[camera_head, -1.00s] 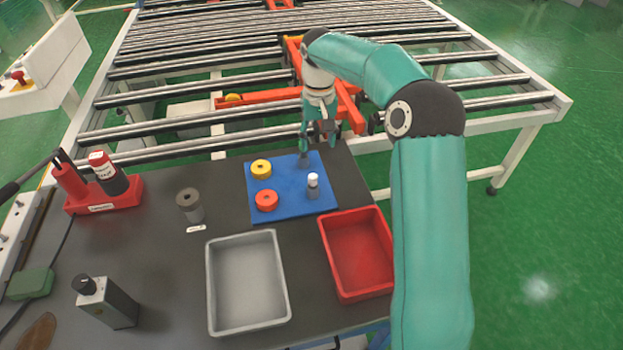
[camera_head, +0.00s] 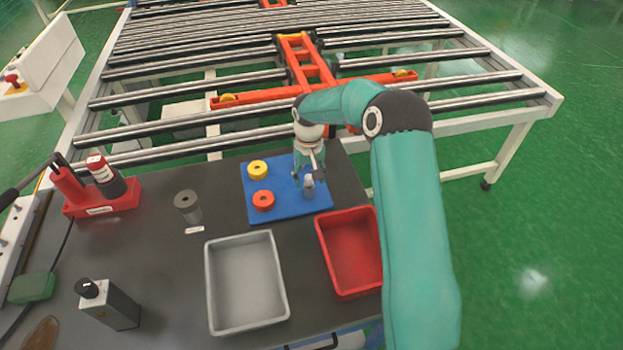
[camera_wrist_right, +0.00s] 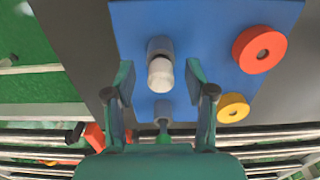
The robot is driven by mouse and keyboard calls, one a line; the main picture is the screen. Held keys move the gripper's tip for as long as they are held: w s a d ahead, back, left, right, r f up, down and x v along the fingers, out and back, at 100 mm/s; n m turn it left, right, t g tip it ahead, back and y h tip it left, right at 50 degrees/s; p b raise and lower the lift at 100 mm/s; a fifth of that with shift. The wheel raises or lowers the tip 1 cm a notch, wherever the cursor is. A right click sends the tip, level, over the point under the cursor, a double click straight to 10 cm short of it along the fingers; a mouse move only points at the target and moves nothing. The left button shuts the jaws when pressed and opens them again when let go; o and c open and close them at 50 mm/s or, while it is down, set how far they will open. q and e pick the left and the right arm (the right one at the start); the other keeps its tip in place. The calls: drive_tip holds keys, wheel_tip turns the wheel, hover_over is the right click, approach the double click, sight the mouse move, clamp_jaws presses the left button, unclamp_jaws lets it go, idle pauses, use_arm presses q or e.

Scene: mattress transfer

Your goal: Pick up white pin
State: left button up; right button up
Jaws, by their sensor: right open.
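The white pin (camera_head: 308,188) is a grey cylinder with a white top, standing upright on the blue mat (camera_head: 285,211). In the right wrist view the white pin (camera_wrist_right: 160,73) appears between the fingertips. My right gripper (camera_head: 308,176) is over the back right part of the mat, just above and behind the pin. In the right wrist view my right gripper (camera_wrist_right: 158,74) is open, one finger on each side of the pin, with gaps visible. A second grey pin (camera_wrist_right: 162,109) stands behind it and is mostly hidden by the gripper in the head view. My left gripper is not in view.
A yellow ring (camera_head: 257,169) and a red ring (camera_head: 263,201) lie on the mat. A grey tray (camera_head: 211,285) and a red tray (camera_head: 331,270) sit in front, both empty. A dark grey cylinder (camera_head: 187,206) stands left. The roller conveyor (camera_head: 190,145) lies behind.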

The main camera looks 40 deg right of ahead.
clamp_jaws()
idle(0.3)
